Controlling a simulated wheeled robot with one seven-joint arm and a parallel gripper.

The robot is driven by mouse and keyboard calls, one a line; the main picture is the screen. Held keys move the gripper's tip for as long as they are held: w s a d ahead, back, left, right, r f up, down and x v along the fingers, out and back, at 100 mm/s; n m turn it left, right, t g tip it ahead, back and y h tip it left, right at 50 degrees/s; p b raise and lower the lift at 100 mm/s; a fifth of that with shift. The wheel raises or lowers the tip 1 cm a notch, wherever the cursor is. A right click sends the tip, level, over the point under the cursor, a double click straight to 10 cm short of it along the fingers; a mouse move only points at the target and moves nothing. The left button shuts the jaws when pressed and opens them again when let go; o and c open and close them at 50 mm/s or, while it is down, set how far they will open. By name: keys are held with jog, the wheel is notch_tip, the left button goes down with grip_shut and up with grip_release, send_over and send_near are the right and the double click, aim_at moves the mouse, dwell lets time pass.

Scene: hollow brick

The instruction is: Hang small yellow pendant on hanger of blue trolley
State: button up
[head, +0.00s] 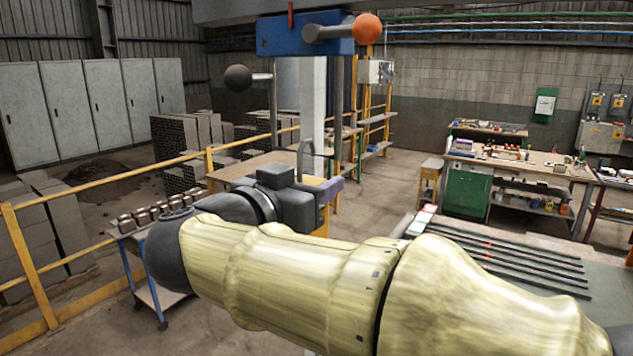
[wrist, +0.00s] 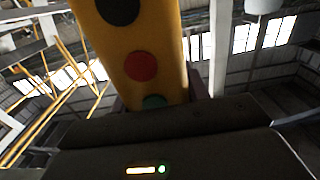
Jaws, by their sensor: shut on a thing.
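The blue trolley (head: 290,36) is overhead at the top centre of the head view. A grey peg with an orange ball (head: 367,28) and a rod with a dark ball (head: 237,78) show at it; I cannot tell which is the hanger. My gripper (head: 328,190) is below the trolley, shut on the yellow pendant (wrist: 160,45). In the wrist view the pendant rises from between the jaws, with black, red and green round buttons. In the head view only a small yellow part (head: 322,222) shows by the gripper.
A yellow railing (head: 110,190) and a small cart with several blocks (head: 150,215) are on the left. A table with dark rods (head: 520,262) is at the right front. Workbenches (head: 515,160) stand behind it. Open floor (head: 390,185) lies between.

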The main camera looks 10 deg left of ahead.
jog(key=o, duration=1.3)
jog(key=b+v, duration=0.5)
jog(key=v, duration=1.2)
jog(key=shift+s, duration=0.25)
jog(key=shift+a, duration=0.1)
